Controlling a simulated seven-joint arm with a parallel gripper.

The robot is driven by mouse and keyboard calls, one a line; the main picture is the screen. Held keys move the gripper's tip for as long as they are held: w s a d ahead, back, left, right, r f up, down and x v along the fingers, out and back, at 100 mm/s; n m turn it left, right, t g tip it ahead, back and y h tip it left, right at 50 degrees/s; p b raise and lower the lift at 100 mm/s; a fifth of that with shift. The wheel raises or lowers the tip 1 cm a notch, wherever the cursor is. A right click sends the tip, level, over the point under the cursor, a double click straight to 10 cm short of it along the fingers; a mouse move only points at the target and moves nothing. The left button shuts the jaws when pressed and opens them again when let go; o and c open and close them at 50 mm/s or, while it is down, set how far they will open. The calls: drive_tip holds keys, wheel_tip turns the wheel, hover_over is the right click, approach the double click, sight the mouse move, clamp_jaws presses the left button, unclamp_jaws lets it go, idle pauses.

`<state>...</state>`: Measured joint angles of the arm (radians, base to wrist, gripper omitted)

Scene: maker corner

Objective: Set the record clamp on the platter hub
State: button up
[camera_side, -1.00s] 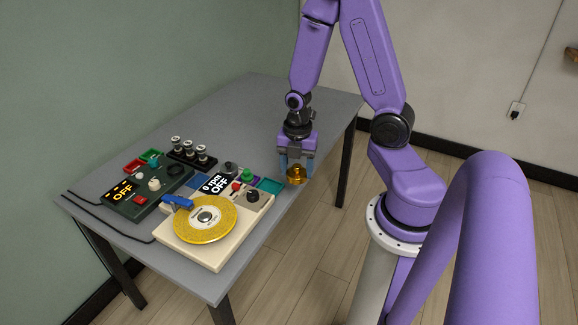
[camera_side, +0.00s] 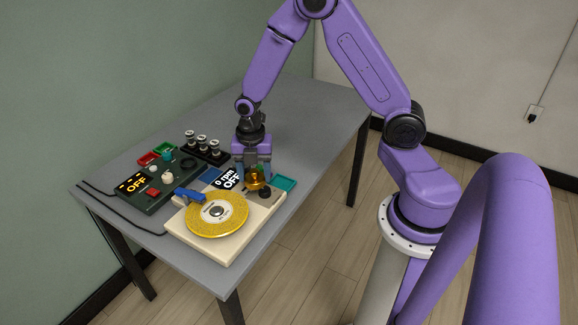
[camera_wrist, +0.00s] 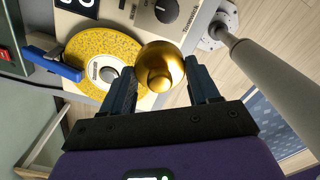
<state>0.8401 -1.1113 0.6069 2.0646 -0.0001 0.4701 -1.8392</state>
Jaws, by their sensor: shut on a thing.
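The record clamp (camera_side: 256,179) is a gold, rounded piece held between the fingers of my gripper (camera_side: 254,172). In the wrist view the gold clamp (camera_wrist: 160,68) sits between the two dark fingertips of my gripper (camera_wrist: 161,88). It is above the back part of the cream turntable (camera_side: 238,240), behind and to the right of the platter. The yellow platter (camera_side: 205,229) carries a light label and a grey hub (camera_side: 216,211) at its centre. The hub also shows in the wrist view (camera_wrist: 109,74), left of the clamp. The hub is bare.
A blue tonearm piece (camera_side: 190,194) stands at the platter's left edge. A dark control box (camera_side: 150,195) reading OFF and a black rack (camera_side: 205,152) of several jars stand left and behind. A teal tray (camera_side: 285,183) lies right of the turntable. The table's far part is clear.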

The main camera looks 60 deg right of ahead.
sight(216, 210)
drive_tip(key=w+a, duration=0.2)
drive_tip(key=a, duration=0.1)
drive_tip(key=w+a+f+n, duration=0.1)
drive_tip(key=w+a, duration=0.1)
drive_tip(key=a, duration=0.1)
drive_tip(key=w+a+n, duration=0.1)
drive_tip(key=w+a, duration=0.2)
drive_tip(key=shift+a+f, duration=0.1)
drive_tip(key=shift+f, duration=2.1)
drive_tip(key=shift+f, duration=0.5)
idle(0.4)
drive_tip(key=o, duration=1.5)
drive_tip(key=shift+r, duration=0.15)
wheel_tip(216, 210, up, 7)
drive_tip(key=shift+f, duration=0.15)
